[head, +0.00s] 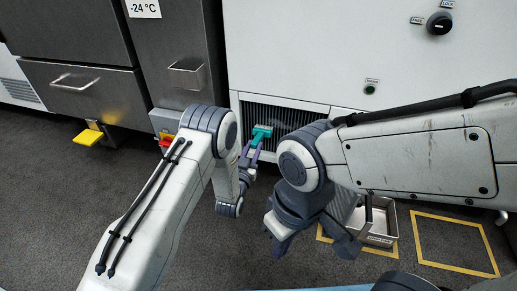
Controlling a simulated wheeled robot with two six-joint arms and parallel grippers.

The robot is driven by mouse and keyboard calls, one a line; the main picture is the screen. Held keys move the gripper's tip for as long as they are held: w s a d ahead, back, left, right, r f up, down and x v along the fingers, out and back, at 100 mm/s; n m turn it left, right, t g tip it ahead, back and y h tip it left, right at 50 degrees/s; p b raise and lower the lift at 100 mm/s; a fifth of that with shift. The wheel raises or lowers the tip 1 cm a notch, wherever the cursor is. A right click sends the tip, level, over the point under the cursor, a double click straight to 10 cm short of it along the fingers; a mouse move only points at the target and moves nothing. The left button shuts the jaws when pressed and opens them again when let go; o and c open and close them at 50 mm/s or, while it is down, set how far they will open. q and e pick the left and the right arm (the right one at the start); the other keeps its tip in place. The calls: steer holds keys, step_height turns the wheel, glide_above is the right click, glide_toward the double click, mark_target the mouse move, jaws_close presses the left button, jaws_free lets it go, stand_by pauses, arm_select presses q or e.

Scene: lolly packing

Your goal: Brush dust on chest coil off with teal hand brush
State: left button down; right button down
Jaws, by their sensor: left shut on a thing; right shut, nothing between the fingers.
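The teal hand brush (262,131) is held in my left gripper (254,147), which is shut on it. The brush is in front of the chest coil (284,115), a dark finned grille in a low opening of the white cabinet. I cannot tell whether the bristles touch the fins. My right arm hides the right part of the coil, and dust on it is too small to make out. My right gripper (281,238) is shut and empty, low in front of the cabinet, apart from the coil and brush.
A metal tray (383,240) stands on the floor in a yellow taped square, partly hidden by my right arm. An empty taped square (455,267) lies right of it. A yellow pedal (88,137) juts out below the grey drawers (85,92). The dark floor at left is clear.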

arm_select(q)
steer(key=shift+r, duration=0.15)
steer(key=shift+w+a+r+p, duration=0.1)
steer(key=shift+a+r+p, duration=0.05)
steer(key=shift+r+p, duration=0.5)
steer(key=shift+s+d, duration=0.2)
steer(key=shift+d, duration=0.45)
steer(key=shift+s+d, duration=0.2)
steer(key=shift+d, duration=0.45)
steer(key=shift+s+d+f, duration=0.1)
steer(key=shift+s+d, duration=0.15)
steer(key=shift+d, duration=0.3)
steer(key=shift+s+d, duration=0.2)
steer(key=shift+d, duration=0.35)
steer(key=shift+d, duration=0.1)
